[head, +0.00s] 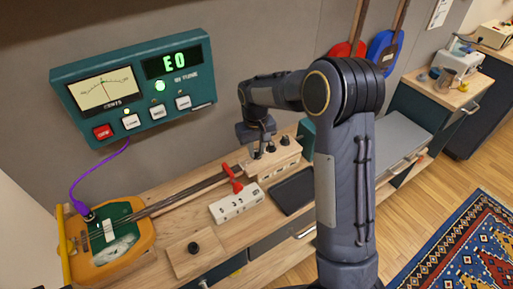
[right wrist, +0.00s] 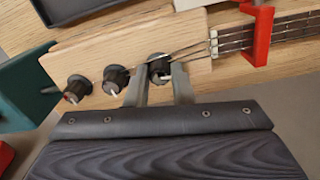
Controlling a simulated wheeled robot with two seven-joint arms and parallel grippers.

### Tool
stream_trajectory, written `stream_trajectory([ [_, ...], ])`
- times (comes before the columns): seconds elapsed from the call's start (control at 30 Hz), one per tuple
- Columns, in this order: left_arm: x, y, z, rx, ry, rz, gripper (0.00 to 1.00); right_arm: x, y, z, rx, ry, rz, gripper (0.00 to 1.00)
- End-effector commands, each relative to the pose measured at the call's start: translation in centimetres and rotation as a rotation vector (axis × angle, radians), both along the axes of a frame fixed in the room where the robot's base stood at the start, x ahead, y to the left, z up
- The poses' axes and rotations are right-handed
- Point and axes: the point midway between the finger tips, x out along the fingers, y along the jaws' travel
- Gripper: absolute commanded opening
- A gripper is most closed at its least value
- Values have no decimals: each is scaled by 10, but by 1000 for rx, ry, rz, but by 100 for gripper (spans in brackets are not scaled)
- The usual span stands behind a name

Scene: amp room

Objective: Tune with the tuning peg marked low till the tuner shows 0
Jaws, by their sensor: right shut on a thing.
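The teal tuner (head: 135,85) hangs on the wall. Its green display (head: 174,62) reads E0, the lamp above the "in tune" words glows green, and the meter needle stands near the middle. The headstock (head: 277,160) carries three dark pegs. My right gripper (head: 262,150) reaches down to it. In the right wrist view, its fingers (right wrist: 158,85) are shut around the peg nearest the nut (right wrist: 159,67). The middle peg (right wrist: 116,79) and the end peg (right wrist: 77,88) stand free. Peg markings cannot be read. My left gripper is not in view.
A red clamp (head: 232,180) sits on the neck. The orange instrument body (head: 108,240) lies at left, with a purple cable (head: 90,177) to the tuner. A white numbered block (head: 237,203) and dark tray (head: 293,191) lie close in front.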

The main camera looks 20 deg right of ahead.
Motion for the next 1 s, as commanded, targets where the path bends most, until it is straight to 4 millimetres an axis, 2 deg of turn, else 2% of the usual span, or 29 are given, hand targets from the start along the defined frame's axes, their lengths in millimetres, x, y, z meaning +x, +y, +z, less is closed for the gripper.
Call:
stream_trajectory([
  [0.3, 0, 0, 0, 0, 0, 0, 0, 1, 0, 1, -1, -2, 1, 0],
  [0.33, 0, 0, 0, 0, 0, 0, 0, 1, 0, 1, -1, -2, 1, 22],
  [0.5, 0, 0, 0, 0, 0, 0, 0, 0, 0, 1, -1, -2, 0, 43],
  [0.8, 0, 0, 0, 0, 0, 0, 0, 1, 0, 2, 0, -2, 0, 43],
  [0.87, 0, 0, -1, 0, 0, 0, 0, 1, 0, 7, 0, -3, 0, 43],
  [1.0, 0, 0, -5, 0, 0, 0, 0, 1, 0, 29, 0, -7, 0, 43],
])
